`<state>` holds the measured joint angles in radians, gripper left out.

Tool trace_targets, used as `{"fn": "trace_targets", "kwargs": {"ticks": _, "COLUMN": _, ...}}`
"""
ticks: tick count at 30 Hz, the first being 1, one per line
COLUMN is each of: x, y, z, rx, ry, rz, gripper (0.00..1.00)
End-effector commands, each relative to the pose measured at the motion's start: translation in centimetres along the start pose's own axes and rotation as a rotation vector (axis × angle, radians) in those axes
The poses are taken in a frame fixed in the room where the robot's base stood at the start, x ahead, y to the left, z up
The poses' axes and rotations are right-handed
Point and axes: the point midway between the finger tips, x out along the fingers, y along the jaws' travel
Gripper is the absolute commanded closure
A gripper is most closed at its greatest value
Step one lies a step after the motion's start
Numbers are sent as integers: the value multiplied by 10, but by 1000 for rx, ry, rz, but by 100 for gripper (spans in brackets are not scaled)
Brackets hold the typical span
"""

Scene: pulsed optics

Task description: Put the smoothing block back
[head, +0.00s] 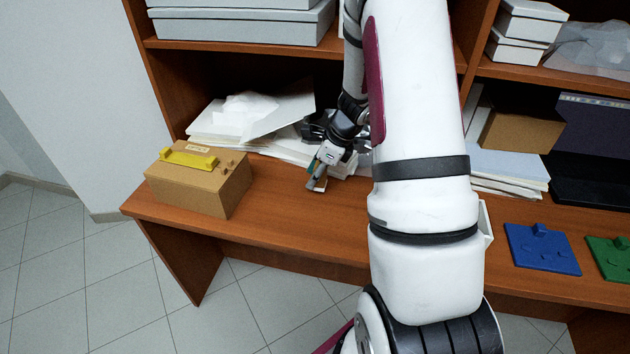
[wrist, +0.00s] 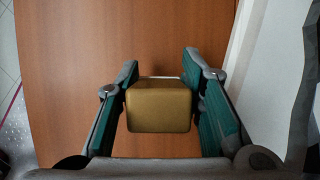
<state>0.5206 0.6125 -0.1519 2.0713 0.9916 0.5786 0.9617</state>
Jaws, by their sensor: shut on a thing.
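My gripper (wrist: 160,85) is shut on a tan, box-shaped block with rounded edges, which I take to be the smoothing block (wrist: 160,108). Its green-padded fingers lie on either side of the block in the wrist view. In the head view my gripper (head: 318,176) is low over the wooden desk top (head: 300,215), right of the cardboard box. The block is small and mostly hidden by the fingers there. I cannot tell whether it touches the desk.
A cardboard box (head: 190,192) with a yellow piece (head: 189,158) on top stands left. White papers (head: 235,128) lie behind my gripper. Blue (head: 541,250) and green (head: 610,257) plates lie at the right. A shelf with grey boxes (head: 243,25) is above. The desk between box and gripper is clear.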

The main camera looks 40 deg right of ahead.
Motion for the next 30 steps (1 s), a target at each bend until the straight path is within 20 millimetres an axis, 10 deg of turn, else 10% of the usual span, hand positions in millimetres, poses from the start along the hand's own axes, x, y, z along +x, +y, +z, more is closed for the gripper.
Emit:
{"fn": "trace_targets", "kwargs": {"ticks": 15, "x": 22, "y": 0, "z": -9, "rx": 1, "ry": 0, "rz": 0, "gripper": 99}}
{"fn": "trace_targets", "kwargs": {"ticks": 16, "x": 22, "y": 0, "z": -9, "rx": 0, "ry": 0, "rz": 0, "gripper": 61}}
{"fn": "trace_targets", "kwargs": {"ticks": 18, "x": 21, "y": 0, "z": -9, "rx": 0, "ry": 1, "rz": 0, "gripper": 45}}
{"fn": "trace_targets", "kwargs": {"ticks": 30, "x": 18, "y": 1, "z": -8, "rx": 0, "ry": 0, "rz": 0, "gripper": 45}}
